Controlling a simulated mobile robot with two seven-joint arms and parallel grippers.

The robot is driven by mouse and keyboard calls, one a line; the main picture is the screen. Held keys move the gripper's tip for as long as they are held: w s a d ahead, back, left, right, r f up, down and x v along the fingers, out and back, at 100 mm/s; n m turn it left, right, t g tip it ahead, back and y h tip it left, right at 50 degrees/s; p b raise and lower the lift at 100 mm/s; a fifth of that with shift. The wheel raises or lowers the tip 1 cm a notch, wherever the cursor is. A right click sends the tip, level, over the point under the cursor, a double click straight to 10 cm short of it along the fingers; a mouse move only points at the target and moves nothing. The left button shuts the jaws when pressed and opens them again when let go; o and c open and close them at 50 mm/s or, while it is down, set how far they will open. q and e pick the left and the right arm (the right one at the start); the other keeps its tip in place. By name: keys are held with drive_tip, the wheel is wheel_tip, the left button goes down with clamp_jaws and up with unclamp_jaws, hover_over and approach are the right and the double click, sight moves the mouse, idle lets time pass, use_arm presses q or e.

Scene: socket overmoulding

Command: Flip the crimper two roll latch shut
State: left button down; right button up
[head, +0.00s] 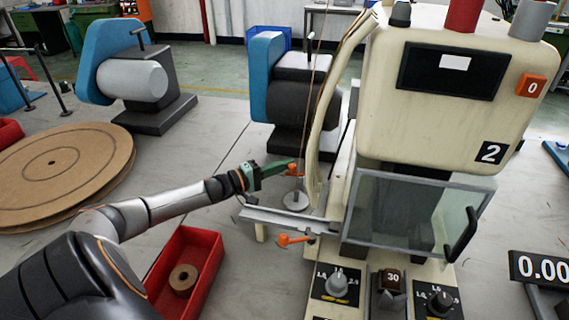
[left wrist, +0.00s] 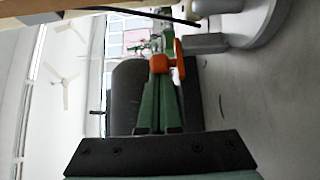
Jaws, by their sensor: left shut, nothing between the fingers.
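Crimper two (head: 430,110) is the cream machine with a "2" label. At its left side is a small orange latch (head: 294,171) near an upright rod with a round grey base. A second orange lever (head: 295,240) sits lower, under the grey feed rail. I cannot tell for certain which is the roll latch. My left gripper (head: 285,168) has green fingers, shut and empty, with tips at the upper orange latch. In the left wrist view, the orange latch (left wrist: 178,58) stands at the tips of the shut fingers; I cannot tell whether they touch. My right gripper is not in view.
A red bin (head: 205,255) holding a brown roll stands below my left arm. Brown discs (head: 60,160) lie at the left. Blue-and-black machines (head: 290,85) stand behind. The grey feed rail (head: 285,220) juts left from the crimper, close to my gripper.

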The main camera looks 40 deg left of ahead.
use_arm(q)
drive_tip(key=shift+r, duration=0.25)
drive_tip(key=s+d+r+p, duration=0.9)
drive_tip(key=s+r, duration=0.1)
drive_tip(key=r, duration=0.2)
drive_tip(key=shift+s+r, duration=0.3)
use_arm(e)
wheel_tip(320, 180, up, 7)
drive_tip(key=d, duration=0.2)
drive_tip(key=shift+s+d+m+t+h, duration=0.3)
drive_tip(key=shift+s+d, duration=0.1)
use_arm(q)
drive_tip(key=shift+d, duration=0.15)
